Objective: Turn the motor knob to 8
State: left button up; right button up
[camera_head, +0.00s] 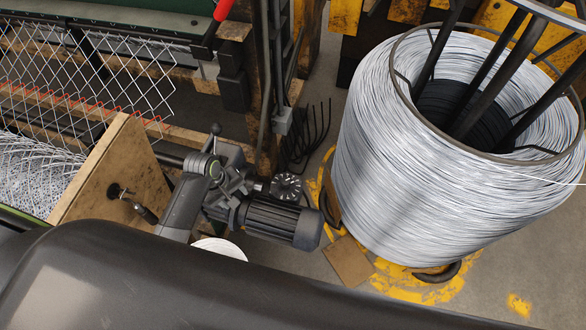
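A grey motor (280,222) with a ribbed housing sits beside the machine, left of the wire coil. A short lever with a dark ball end (215,129) stands just above the dial. Neither of my grippers is in view. A large dark smooth part of mine covers the bottom of the picture.
A large coil of silver wire (390,170) stands on the right. Chain-link mesh (90,70) and a wooden panel (110,185) with a crank handle (138,207) are on the left. A red-handled lever (223,10) is at the top. Grey floor lies at lower right.

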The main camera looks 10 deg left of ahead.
aim_at(285, 180)
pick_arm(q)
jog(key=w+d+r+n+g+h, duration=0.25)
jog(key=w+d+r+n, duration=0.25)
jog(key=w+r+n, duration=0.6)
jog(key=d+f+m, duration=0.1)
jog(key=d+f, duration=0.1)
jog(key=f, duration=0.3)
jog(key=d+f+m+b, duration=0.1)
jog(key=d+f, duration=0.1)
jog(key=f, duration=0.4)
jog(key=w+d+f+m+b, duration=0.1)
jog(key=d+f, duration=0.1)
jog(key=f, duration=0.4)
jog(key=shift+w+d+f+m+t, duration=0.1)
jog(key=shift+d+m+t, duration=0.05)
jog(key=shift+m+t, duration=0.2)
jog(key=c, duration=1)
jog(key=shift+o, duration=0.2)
